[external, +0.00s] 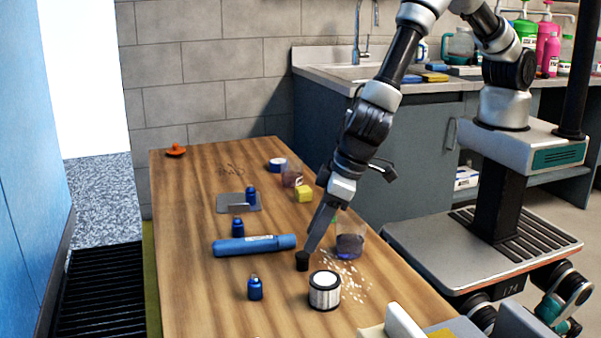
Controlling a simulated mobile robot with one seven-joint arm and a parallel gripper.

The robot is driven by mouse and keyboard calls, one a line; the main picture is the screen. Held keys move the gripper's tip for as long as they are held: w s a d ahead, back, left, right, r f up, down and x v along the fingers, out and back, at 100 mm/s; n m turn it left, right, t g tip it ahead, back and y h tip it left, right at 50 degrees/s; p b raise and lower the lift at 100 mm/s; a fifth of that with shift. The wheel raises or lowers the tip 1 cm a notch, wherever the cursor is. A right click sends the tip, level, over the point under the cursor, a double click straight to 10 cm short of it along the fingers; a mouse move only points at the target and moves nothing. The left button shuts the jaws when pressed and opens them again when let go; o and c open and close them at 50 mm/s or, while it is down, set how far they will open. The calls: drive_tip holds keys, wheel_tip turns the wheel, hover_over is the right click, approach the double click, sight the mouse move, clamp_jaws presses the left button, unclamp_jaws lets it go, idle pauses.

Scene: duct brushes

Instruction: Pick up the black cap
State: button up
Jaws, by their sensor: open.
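The black cap (302,261) is a small dark cylinder on the wooden table, just behind and left of a white ribbed filter canister. My gripper (309,246) points down right above the cap, with its fingertips at or very near the cap's top. The gripper is open. It is seen from the side, so I cannot tell whether the fingers are around the cap or only over it.
A glass jar (349,243) stands close right of my gripper, with white grains scattered in front. The filter canister (325,290) is in front. A blue cylinder (254,245) lies to the left, near small blue bottles (255,288). The table's left edge is clear.

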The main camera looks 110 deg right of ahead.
sight(305, 254)
drive_tip(key=x, duration=0.4)
drive_tip(key=shift+a+f+b, duration=0.2)
drive_tip(key=shift+a+b, duration=0.15)
drive_tip(key=shift+w+d+f, duration=0.1)
drive_tip(key=shift+w+f, duration=0.15)
drive_tip(key=shift+f, duration=0.25)
drive_tip(key=c, duration=1)
